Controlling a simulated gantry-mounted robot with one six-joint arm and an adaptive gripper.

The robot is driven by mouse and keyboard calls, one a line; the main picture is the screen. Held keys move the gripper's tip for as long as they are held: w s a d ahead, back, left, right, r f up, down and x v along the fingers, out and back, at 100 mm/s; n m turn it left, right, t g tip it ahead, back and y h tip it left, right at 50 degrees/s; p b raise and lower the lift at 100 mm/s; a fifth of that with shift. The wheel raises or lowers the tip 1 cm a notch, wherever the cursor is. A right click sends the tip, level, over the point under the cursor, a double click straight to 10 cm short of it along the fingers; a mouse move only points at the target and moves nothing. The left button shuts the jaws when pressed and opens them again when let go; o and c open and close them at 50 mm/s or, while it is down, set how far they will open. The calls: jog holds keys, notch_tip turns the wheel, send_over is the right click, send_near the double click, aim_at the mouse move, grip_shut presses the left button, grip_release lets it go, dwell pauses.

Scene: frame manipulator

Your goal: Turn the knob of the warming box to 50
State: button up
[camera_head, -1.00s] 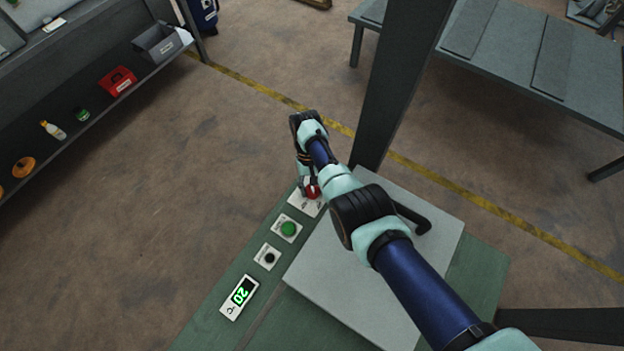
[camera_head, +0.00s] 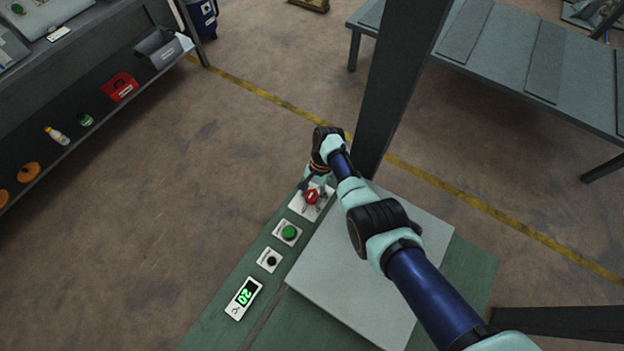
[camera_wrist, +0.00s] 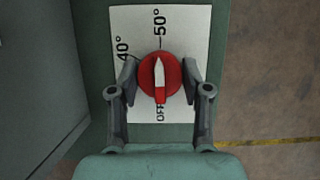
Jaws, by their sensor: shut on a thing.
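The red knob (camera_wrist: 160,88) sits on a white dial plate (camera_wrist: 185,20) in the wrist view. Its white pointer points up toward the 50° mark; 40° is at the upper left and OFF is below. My gripper (camera_wrist: 159,76) is shut on the knob, one finger at each side. In the head view the knob (camera_head: 311,197) is partly covered by my gripper (camera_head: 314,190). The warming box (camera_head: 345,270) has a pale grey top and a green panel. Its display (camera_head: 244,298) shows 20 in green digits.
A green button (camera_head: 289,233) and a small black control (camera_head: 269,260) lie along the panel between the knob and display. A dark post (camera_head: 390,100) stands just behind my arm. A shelf (camera_head: 95,115) with small items is at the left. Open floor lies between.

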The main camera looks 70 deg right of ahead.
dwell(0.4)
jog(key=o, duration=1.2)
jog(key=v, duration=1.2)
jog(key=shift+s, duration=0.1)
